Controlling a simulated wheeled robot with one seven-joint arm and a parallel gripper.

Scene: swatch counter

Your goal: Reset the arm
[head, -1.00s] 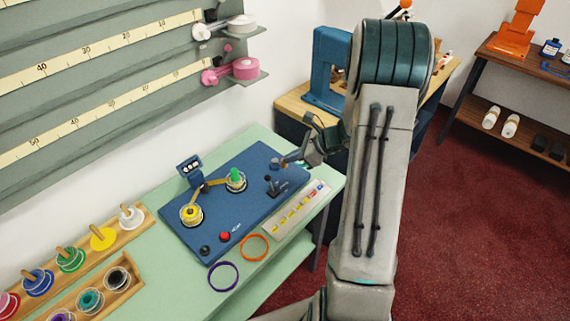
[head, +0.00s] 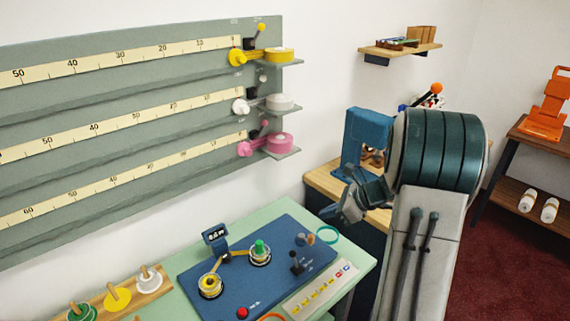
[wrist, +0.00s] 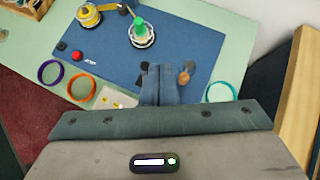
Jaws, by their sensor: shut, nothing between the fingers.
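My gripper (wrist: 160,95) shows in the wrist view with its two fingers together and nothing between them, above the right part of the blue machine board. In the head view my gripper (head: 336,214) is up beyond the right end of the green counter, clear of everything on it. My grey and teal arm fills the right side of the head view. The blue board (head: 225,285) carries a yellow spool (head: 210,286), a green-topped spool (head: 260,254) and a small display (head: 215,236).
Ruled wall shelves (head: 120,105) with yellow, white and pink winders are at the left. A teal ring (head: 328,235) lies at the board's right. A wooden bench with a blue press (head: 368,135) stands behind my arm. Spools on wooden racks (head: 160,285) are at the lower left.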

